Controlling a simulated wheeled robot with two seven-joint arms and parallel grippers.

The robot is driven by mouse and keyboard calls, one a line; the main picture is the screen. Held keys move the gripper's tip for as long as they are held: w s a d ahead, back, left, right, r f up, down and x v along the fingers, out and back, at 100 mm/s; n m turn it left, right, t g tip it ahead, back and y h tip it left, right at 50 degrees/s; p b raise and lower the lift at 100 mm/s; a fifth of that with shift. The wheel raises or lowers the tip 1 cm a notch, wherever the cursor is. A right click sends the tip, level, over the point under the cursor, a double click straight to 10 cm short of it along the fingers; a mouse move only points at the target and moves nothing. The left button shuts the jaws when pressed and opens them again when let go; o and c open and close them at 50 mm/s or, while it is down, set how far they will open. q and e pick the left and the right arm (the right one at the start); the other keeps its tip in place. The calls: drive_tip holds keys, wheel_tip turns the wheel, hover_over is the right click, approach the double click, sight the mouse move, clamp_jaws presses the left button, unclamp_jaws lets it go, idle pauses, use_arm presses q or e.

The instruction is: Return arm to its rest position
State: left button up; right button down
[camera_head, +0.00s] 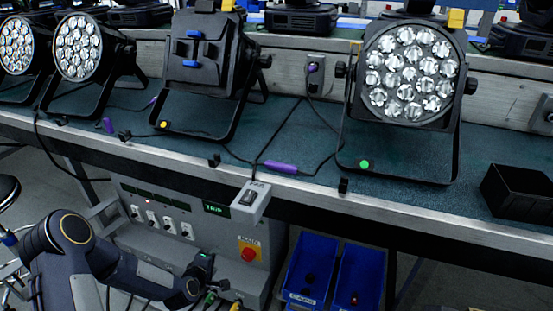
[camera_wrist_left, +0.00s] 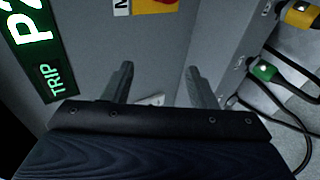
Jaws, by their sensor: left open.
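My left arm (camera_head: 75,240) comes in from the bottom left, low in front of the workbench. My left gripper (camera_head: 204,268) is in front of the lower part of the grey power cabinet (camera_head: 228,232). In the left wrist view the two fingers (camera_wrist_left: 160,85) stand apart with nothing between them, facing the grey panel. Its green TRIP display (camera_wrist_left: 52,80) is at the upper left there. My right gripper is not in view.
Par cans, one (camera_head: 412,75) with its lenses facing out, stand on the bench (camera_head: 285,140) above the arm. A black box (camera_head: 517,192) is at the right edge. Blue bins (camera_head: 310,270) sit below the bench, right of the cabinet. Cables with green and yellow plugs (camera_wrist_left: 264,70) are close by.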

use_arm(q)
drive_tip(key=s+a+r+m+g, duration=0.2)
drive_tip(key=s+r+m, duration=0.25)
drive_tip(key=r, duration=0.55)
drive_tip(key=s+a+r+m+g, duration=0.1)
drive_tip(key=s+r+m, duration=0.2)
drive_tip(key=s+r, duration=0.55)
drive_tip(key=s+d+r+m+g+h, duration=0.1)
drive_tip(key=s+r+m, duration=0.3)
drive_tip(key=s, duration=0.6)
drive_tip(key=s+d+r+m+g+h, duration=0.15)
drive_tip(key=s+r, duration=0.35)
drive_tip(key=s, duration=0.5)
wheel_tip(320, 180, up, 31)
drive_tip(key=p, duration=3)
drive_tip(key=shift+w+f+y+p, duration=0.2)
drive_tip(key=shift+y+p, duration=0.1)
drive_tip(key=shift+y, duration=0.15)
drive_tip(key=shift+s+a, duration=0.1)
